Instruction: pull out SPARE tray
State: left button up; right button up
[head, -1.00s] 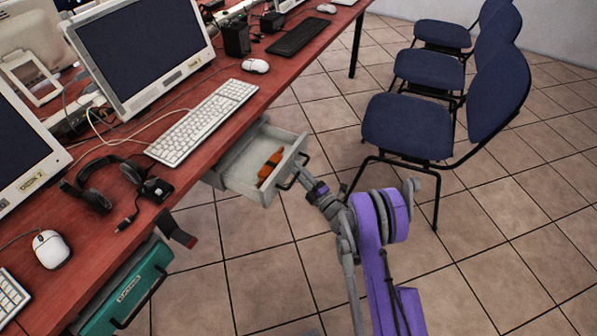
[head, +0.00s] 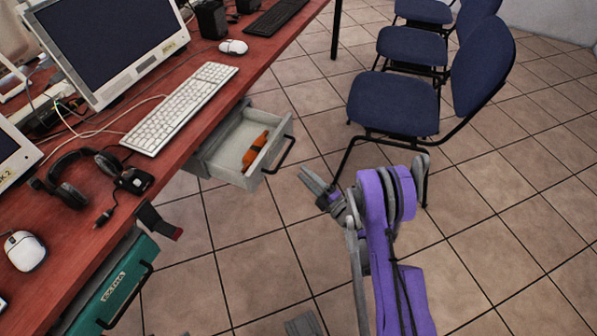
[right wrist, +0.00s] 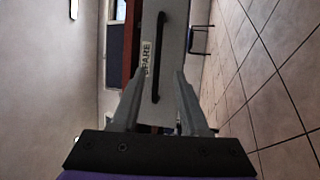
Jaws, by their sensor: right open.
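The grey SPARE tray (head: 235,168) is pulled out from under the red desk in the head view, with an orange object (head: 255,149) lying inside it. Its dark handle (head: 281,155) is on its front. In the right wrist view the SPARE label (right wrist: 147,59) and the handle (right wrist: 158,57) show on the tray front (right wrist: 172,75). My right gripper (head: 306,174) is open and empty, just right of the handle and apart from it. In the right wrist view its fingers (right wrist: 157,92) stand apart with the handle's near end between them in the picture.
A teal tray (head: 118,285) hangs under the desk (head: 205,107) at the lower left. A keyboard (head: 180,107), headphones (head: 70,176) and a mouse (head: 22,250) lie on the desk. Blue chairs (head: 392,101) stand at the right. Tiled floor lies open around my arm.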

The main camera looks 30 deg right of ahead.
pick_arm(q)
jog(key=shift+w+f+b, duration=0.1)
jog(key=shift+f+b, duration=0.3)
jog(key=shift+f, duration=0.15)
pick_arm(e)
jog(key=shift+s+d+r, duration=0.1)
jog(key=shift+s+r, duration=0.05)
jog(key=shift+s, duration=0.3)
